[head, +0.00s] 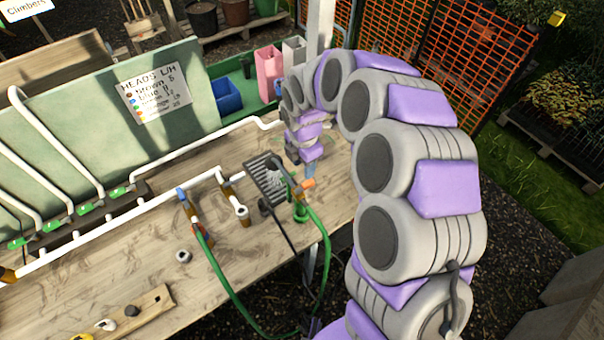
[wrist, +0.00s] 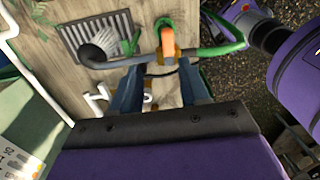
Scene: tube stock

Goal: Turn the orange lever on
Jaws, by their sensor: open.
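The orange lever (head: 308,184) is on a valve at the right part of the wooden bench, close to a green hose. In the wrist view the orange lever (wrist: 168,42) lies just beyond my fingertips, roughly in line with the gap between them. My gripper (wrist: 162,82) is open, with its two dark blue fingers apart and nothing held between them. In the head view my gripper (head: 310,169) hangs over the bench just above the lever. Contact with the lever cannot be made out.
A dark grate (head: 266,180) with a grey spray head (wrist: 98,45) lies beside the lever. A green hose (head: 326,245) loops off the bench's front. White pipes (head: 150,207) run along the bench to the left. A green board carries a written sign (head: 153,92).

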